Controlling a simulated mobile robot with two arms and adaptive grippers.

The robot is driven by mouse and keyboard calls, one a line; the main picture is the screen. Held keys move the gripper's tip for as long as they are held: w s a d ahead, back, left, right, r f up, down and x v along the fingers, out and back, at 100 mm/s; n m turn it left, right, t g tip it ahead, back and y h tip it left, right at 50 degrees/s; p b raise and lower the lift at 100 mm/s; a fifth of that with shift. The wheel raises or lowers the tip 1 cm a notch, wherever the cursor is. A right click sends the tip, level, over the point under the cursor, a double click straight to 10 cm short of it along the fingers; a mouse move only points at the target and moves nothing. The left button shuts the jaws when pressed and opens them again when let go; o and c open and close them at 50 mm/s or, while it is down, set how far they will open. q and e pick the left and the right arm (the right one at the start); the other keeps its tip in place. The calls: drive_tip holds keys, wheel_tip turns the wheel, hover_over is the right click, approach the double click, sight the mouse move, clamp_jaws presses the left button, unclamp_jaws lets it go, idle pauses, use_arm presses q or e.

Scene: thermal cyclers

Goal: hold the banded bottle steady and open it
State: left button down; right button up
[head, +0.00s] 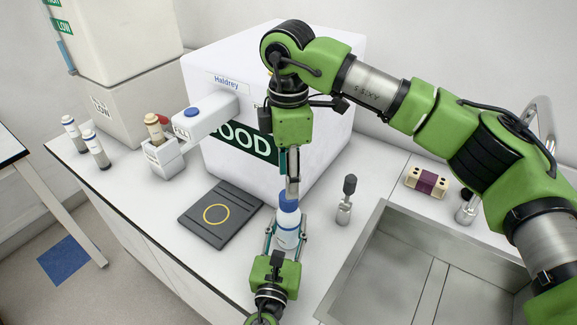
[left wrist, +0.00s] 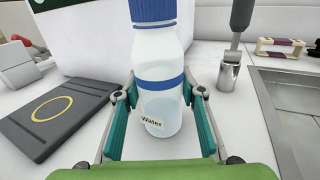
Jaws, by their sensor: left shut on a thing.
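The banded bottle (head: 287,226) is white with a blue cap (head: 288,200), a blue band and a "Water" label. It stands upright on the counter in front of the large white machine. In the left wrist view the bottle (left wrist: 158,106) fills the middle, with its cap (left wrist: 153,10) on. My left gripper (head: 287,236) is shut on the bottle's body, one finger on each side. My right gripper (head: 291,188) points down from above, its fingertips at the cap. Its fingers are seen edge-on, so their opening and any contact with the cap are unclear.
A dark pad with a yellow ring (head: 219,214) lies left of the bottle. A metal cup holding a dark-handled tool (head: 344,212) stands to the right, near the sink (head: 372,230). A small rack (head: 427,182) is behind. Capped tubes (head: 97,150) stand at the far left.

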hover_over(289, 220)
drive_tip(key=w, duration=0.3)
drive_tip(key=f, duration=0.6)
drive_tip(key=shift+s, duration=0.25)
drive_tip(key=c, duration=1.1)
drive_tip(key=shift+c, duration=0.3)
drive_tip(key=n, duration=0.4)
drive_tip(key=shift+n, duration=0.3)
drive_tip(key=n, duration=0.5)
drive_tip(key=shift+n, duration=0.4)
